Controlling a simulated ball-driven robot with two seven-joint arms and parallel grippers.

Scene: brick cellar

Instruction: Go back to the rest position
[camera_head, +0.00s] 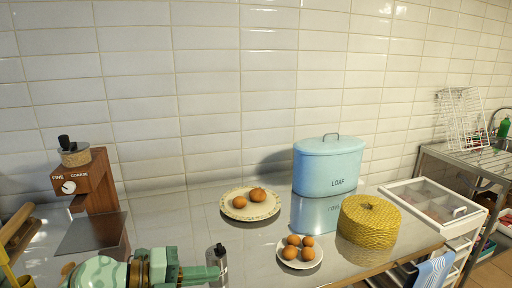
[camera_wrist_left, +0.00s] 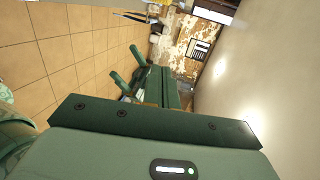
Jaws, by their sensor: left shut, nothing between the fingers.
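My left arm, green with a brass-coloured ring, comes in at the bottom left of the head view. Its gripper (camera_head: 205,272) is shut and empty, low over the front of the steel counter (camera_head: 185,225). In the head view its tip overlaps a small silver cylinder with a black top (camera_head: 222,267); I cannot tell whether they touch. In the left wrist view the green gripper (camera_wrist_left: 158,85) points toward the room, with tiled floor on the left and a pale surface on the right. My right gripper is not in view.
A wooden grinder (camera_head: 90,180) stands at left. A plate (camera_head: 232,212) holds brown round items, a smaller plate (camera_head: 300,264) holds several more. A blue LOAF tin (camera_head: 328,168), a yellow woven basket (camera_head: 368,222) and a white-framed case (camera_head: 420,190) stand at right. The middle-left counter is clear.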

